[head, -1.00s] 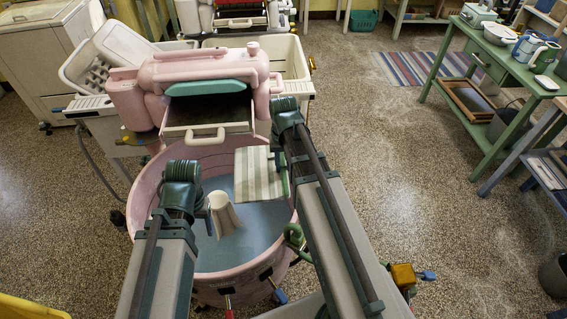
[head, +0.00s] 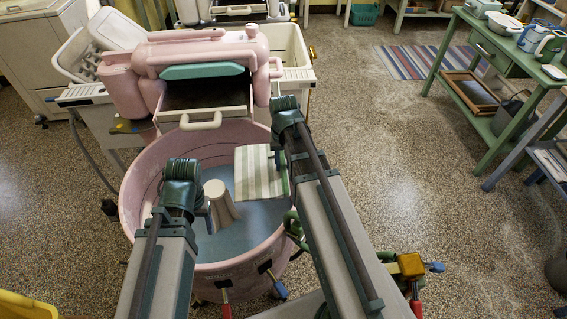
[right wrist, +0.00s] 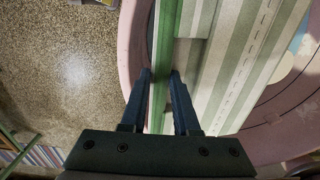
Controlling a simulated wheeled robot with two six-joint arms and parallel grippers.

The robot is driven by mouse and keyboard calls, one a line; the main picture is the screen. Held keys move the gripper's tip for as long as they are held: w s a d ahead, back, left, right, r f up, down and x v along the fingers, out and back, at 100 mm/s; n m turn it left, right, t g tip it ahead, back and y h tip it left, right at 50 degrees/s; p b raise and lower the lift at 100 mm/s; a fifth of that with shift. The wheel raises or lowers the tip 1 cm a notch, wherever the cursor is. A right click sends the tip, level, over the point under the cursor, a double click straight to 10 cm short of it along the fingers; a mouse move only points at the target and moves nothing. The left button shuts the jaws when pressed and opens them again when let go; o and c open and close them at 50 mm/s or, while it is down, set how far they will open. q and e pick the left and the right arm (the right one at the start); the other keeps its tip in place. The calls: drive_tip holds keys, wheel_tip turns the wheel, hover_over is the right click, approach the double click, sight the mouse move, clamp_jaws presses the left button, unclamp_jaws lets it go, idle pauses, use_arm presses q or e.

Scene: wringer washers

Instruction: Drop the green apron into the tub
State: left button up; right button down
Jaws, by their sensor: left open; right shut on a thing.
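The green apron (head: 260,174) is a cloth with green and cream stripes. My right gripper (head: 281,160) is shut on its right edge and holds it above the right side of the pink washer tub (head: 127,190). In the right wrist view the fingers (right wrist: 161,75) pinch the apron's green edge, and the striped cloth (right wrist: 225,65) spreads to the right over the tub rim. The tub holds bluish water and a cream cone-shaped agitator (head: 219,204). My left gripper (head: 207,212) is open and empty over the tub's left part, beside the agitator.
The pink wringer (head: 205,55) with its cream-edged tray (head: 203,116) stands at the tub's far side. A red-handled lever (head: 224,295) and a yellow block (head: 411,265) are at the near side. A green table (head: 480,45) stands right; the speckled floor between is clear.

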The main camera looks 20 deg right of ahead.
drive_tip(key=c, duration=0.6)
unclamp_jaws()
drive_tip(key=shift+r, duration=0.1)
wheel_tip(320, 180, up, 14)
drive_tip(key=p, duration=1.4)
